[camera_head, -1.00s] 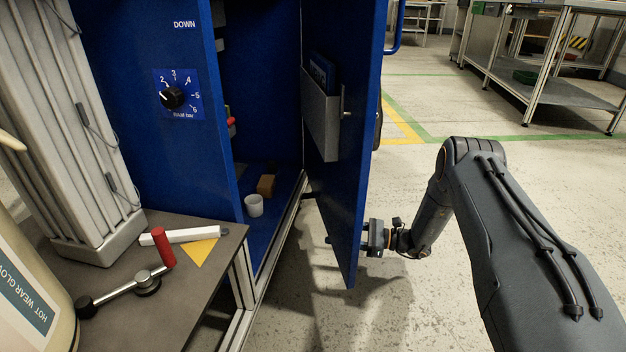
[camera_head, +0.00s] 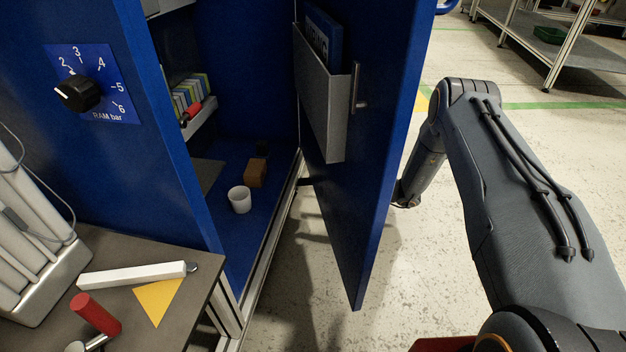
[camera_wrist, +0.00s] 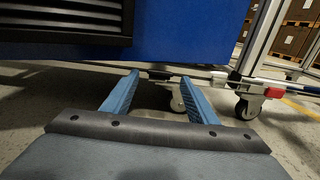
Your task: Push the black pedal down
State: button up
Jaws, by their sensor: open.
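My gripper (camera_wrist: 159,77) is open and empty in the wrist view, its two blue fingers spread low beneath the edge of a blue panel (camera_wrist: 190,35). A small dark piece (camera_wrist: 158,74) shows between the fingertips, farther off; I cannot tell whether it is the black pedal. No pedal can be made out for certain in the head view. There my gripper is hidden behind the open blue door (camera_head: 375,150), and only my arm shows to the right of it.
Caster wheels (camera_wrist: 248,106) stand beyond the fingers on the right. The open cabinet holds a white cup (camera_head: 239,199) and a brown block (camera_head: 257,172). A bench (camera_head: 195,315) with a red-handled lever (camera_head: 95,315) is at lower left.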

aim_at(308, 180)
jog(key=shift+w+a+b, duration=0.25)
jog(key=shift+a+b, duration=0.25)
jog(key=shift+a, duration=0.8)
jog(key=shift+w+a+b, duration=0.2)
jog(key=shift+a+b, duration=0.3)
jog(key=shift+a, duration=0.8)
